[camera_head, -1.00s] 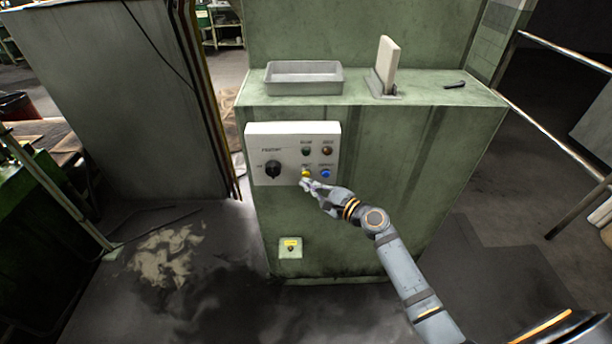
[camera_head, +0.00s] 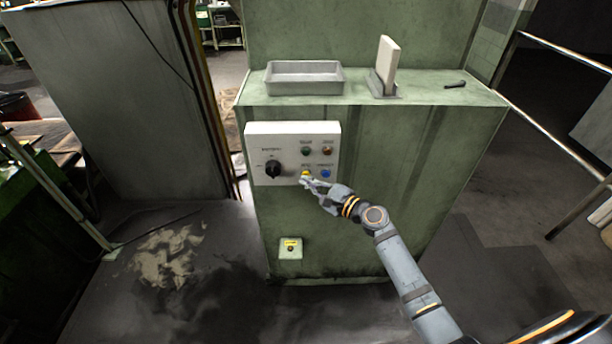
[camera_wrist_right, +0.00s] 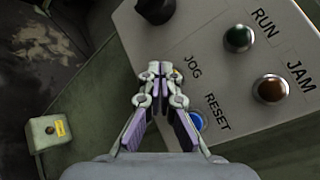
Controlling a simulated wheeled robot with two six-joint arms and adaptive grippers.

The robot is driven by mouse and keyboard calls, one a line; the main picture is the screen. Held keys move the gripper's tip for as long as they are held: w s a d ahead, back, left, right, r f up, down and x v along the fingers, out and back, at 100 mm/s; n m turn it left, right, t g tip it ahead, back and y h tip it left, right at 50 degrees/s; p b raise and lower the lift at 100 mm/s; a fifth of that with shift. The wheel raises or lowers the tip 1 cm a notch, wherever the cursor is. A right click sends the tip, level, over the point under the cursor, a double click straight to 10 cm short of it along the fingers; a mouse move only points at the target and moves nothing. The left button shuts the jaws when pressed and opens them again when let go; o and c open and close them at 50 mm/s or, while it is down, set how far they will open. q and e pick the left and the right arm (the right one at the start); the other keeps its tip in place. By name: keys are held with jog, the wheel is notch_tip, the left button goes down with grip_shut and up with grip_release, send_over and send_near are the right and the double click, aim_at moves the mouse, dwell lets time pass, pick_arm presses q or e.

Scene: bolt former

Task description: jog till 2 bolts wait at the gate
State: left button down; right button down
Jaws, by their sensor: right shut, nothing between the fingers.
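The white control panel (camera_head: 258,150) is on the front of the green machine (camera_head: 400,150). My right gripper (camera_head: 304,181) is shut and empty, with its fingertips at the yellow JOG button (camera_head: 306,173). In the right wrist view the closed fingertips (camera_wrist_right: 160,72) cover most of that button; I cannot tell whether they touch or press it. The blue RESET button (camera_wrist_right: 197,121) is just beside the fingers. The green RUN lamp (camera_wrist_right: 239,38) and amber-brown JAM lamp (camera_wrist_right: 270,89) look unlit. I cannot make out a gate with bolts. My left gripper is out of view.
A black selector knob (camera_head: 272,170) is on the panel's left. A grey tray (camera_head: 304,92), an upright cream plate (camera_head: 389,62) and a small dark object (camera_head: 455,84) are on the machine top. A small yellow-labelled box (camera_head: 290,248) is low on the front. A railing (camera_head: 560,120) stands at right.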

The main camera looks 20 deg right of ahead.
jog(key=shift+w+d, duration=0.1)
jog(key=shift+w, duration=0.35)
dwell(2.0)
dwell(0.4)
jog(key=shift+s+a, duration=0.2)
jog(key=shift+s, duration=0.75)
jog(key=shift+s+a+p, duration=0.25)
jog(key=shift+s, duration=0.5)
jog(key=shift+s+a+p, duration=0.2)
jog(key=shift+s, duration=0.6)
jog(key=shift+s+a+p, duration=0.25)
jog(key=shift+s, duration=0.5)
jog(key=shift+f, duration=0.1)
